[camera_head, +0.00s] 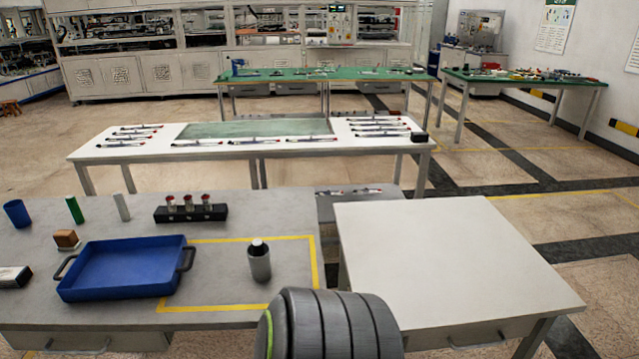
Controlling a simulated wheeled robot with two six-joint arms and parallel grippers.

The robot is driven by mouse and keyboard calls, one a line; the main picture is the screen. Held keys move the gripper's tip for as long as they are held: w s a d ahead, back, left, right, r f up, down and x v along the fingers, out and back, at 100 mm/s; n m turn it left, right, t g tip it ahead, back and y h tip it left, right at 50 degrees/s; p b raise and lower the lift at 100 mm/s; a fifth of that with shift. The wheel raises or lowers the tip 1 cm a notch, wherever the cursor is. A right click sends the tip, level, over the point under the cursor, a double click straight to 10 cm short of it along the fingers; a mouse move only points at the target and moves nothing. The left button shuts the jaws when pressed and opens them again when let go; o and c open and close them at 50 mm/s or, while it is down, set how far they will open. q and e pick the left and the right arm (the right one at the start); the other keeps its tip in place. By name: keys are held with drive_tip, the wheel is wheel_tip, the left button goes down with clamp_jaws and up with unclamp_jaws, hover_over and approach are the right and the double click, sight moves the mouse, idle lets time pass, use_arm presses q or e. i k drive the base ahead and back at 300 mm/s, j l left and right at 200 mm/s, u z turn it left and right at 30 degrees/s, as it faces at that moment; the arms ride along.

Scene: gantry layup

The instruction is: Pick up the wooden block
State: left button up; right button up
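The wooden block (66,239) is a small brown piece on the left part of the grey table (222,210). It stands just behind the left back corner of the blue tray (130,268), apart from any gripper. Its top and front faces show. Neither of my grippers is in view, so whether they are open or shut is hidden.
A blue cup (17,214), green cylinder (74,210), white cylinder (122,207) and black rack (190,213) stand behind the block and tray. A grey bottle (259,262) stands inside the yellow outline. The white table (450,260) at right is clear.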

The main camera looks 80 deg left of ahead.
sight(65, 240)
drive_tip(key=j+u, duration=0.1)
drive_tip(key=u, duration=0.3)
drive_tip(key=i+u, duration=0.15)
drive_tip(key=u, duration=0.65)
drive_tip(key=i+u, duration=0.1)
drive_tip(key=u, duration=2.7)
